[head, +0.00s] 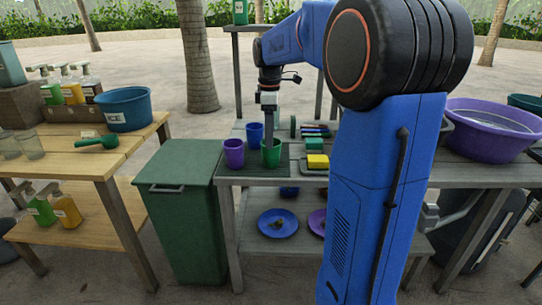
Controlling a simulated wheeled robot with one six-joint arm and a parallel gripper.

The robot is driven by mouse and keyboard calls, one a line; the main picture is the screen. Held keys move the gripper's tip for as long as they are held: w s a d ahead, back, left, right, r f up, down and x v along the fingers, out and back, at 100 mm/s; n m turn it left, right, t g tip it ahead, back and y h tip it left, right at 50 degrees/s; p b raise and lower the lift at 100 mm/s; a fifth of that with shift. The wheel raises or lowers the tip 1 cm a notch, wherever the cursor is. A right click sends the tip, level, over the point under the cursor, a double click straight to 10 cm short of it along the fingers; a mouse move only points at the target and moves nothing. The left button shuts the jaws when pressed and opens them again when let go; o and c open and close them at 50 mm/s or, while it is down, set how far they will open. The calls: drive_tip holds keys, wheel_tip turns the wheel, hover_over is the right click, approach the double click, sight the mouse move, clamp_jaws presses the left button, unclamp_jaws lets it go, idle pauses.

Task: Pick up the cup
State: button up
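Three cups stand close together on the left part of the grey table (243,180). A purple cup (234,153) is at the left, a blue cup (254,134) is behind, and a green cup (271,154) is at the right. My gripper (269,136) points straight down at the green cup, with its fingers at or just inside the rim. The fingers are too small to tell whether they are apart or closed on the cup wall. The green cup looks upright and on the table.
Yellow and green sponges (317,161) and several brushes (317,131) lie right of the cups. A purple basin (490,130) stands farther right. A green bin (181,205) stands between this table and a wooden table (75,160). Plates (278,214) lie on the lower shelf.

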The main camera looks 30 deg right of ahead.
sight(271, 154)
drive_tip(key=shift+d+f, duration=0.15)
drive_tip(key=shift+f, duration=1.15)
drive_tip(key=shift+d+f, duration=0.1)
drive_tip(key=shift+f, duration=1.15)
drive_tip(key=c, duration=1.1)
